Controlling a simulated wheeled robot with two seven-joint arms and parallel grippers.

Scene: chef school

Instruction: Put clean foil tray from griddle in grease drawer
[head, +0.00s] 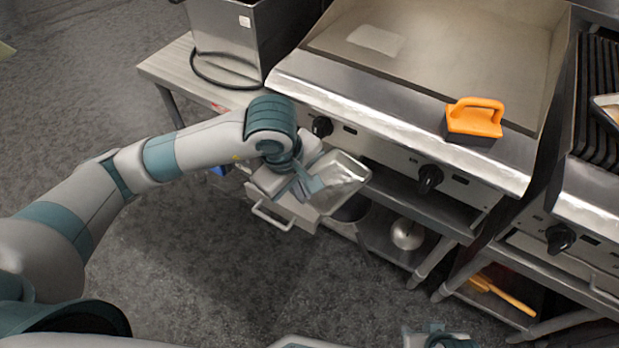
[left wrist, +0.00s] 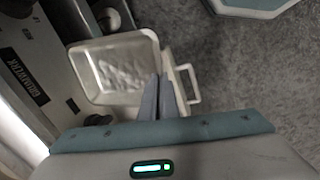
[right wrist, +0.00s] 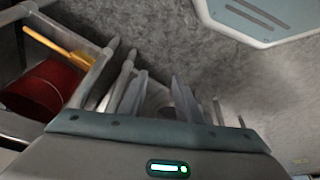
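The foil tray (head: 343,178), shiny and silver, is held tilted in front of the griddle (head: 460,45). It also shows in the left wrist view (left wrist: 122,72). My left gripper (head: 305,186) is shut on the tray's near rim; in the left wrist view its fingers (left wrist: 160,98) are together at that rim. The grease drawer (head: 296,210) is pulled out below the griddle front, with its handle toward the floor. The tray is over and beside the drawer and hides part of it. My right gripper (right wrist: 152,95) is open and empty, low at the bottom of the head view (head: 438,338).
An orange-handled griddle tool (head: 474,120) sits on the griddle's front edge. A steel fryer-like box (head: 225,35) stands on a side table at left. Control knobs (head: 429,179) stick out of the griddle front. A lower shelf (head: 385,240) holds a pot. The floor is clear.

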